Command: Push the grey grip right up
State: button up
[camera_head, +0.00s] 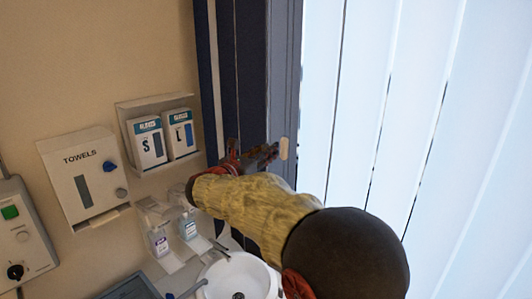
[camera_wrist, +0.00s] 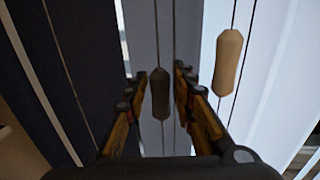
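The grey grip (camera_wrist: 160,94) is a dark, elongated piece hanging upright on a thin cord in the wrist view. My gripper (camera_wrist: 160,88) has a finger on each side of it, with narrow gaps showing, so it looks partly open and not clamped. I cannot tell whether the grip is fully between the fingertips or a little beyond them. In the head view my gripper (camera_head: 262,156) reaches to the dark window frame. The grey grip cannot be made out there, as my arm and fingers cover that spot.
A beige grip (camera_wrist: 228,62) hangs on another cord just right of my gripper, also visible in the head view (camera_head: 284,148). Pale blind slats (camera_head: 415,90) fill the right. A towel dispenser (camera_head: 84,178), glove boxes (camera_head: 164,138), bottles (camera_head: 160,241) and a basin (camera_head: 238,272) are at left and below.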

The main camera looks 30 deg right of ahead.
jog(key=shift+o, duration=1)
jog(key=shift+f, duration=0.15)
jog(key=shift+s+a, duration=0.2)
jog(key=shift+a, duration=0.35)
jog(key=v, duration=1)
jog(key=shift+s+a, duration=0.2)
jog(key=shift+a, duration=0.15)
